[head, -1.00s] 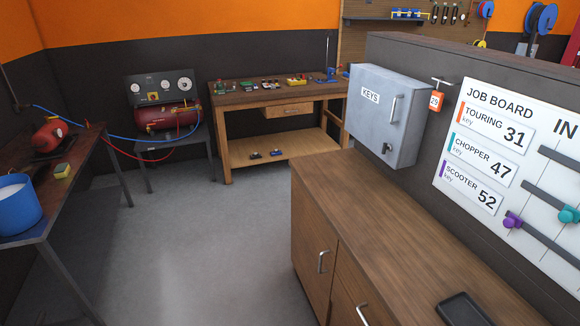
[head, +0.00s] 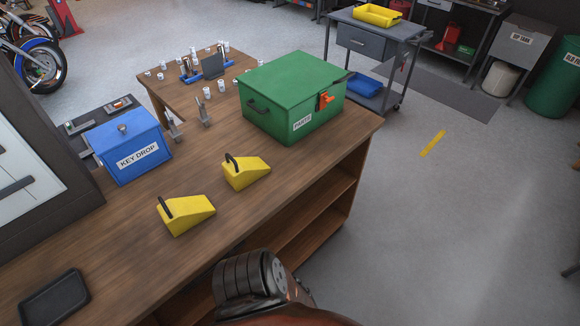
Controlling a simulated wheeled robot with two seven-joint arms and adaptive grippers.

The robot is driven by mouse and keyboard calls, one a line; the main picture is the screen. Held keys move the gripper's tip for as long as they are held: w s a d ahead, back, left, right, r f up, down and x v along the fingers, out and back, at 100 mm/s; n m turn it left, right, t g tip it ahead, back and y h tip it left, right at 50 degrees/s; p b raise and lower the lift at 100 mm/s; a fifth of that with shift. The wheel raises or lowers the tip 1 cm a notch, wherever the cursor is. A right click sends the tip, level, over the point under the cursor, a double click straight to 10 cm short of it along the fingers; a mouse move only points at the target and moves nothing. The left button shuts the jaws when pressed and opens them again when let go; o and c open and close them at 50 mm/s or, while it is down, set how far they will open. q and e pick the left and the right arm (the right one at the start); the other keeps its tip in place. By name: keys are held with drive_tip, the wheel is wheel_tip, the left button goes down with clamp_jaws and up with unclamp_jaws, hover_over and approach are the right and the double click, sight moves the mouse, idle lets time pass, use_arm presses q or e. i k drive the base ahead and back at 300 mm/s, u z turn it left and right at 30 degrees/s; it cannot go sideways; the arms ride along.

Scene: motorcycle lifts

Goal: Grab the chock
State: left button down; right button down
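Two yellow wedge-shaped chocks with dark handles stand on the wooden counter in the head view. The nearer chock (head: 186,215) is left of the farther chock (head: 246,172), with a small gap between them. Both rest on the counter top and nothing holds them. A dark, rounded link of one of my arms shows at the bottom middle, in front of the counter. Neither of my grippers is in view.
A blue key drop box (head: 130,150) stands behind the chocks to the left. A green parts box (head: 292,98) with an orange latch is at the counter's far right. A black tray (head: 54,297) lies at near left. Open floor lies to the right.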

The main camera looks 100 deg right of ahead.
sight(240, 173)
drive_tip(key=z, duration=4.5)
drive_tip(key=i, duration=0.15)
drive_tip(key=z, duration=0.05)
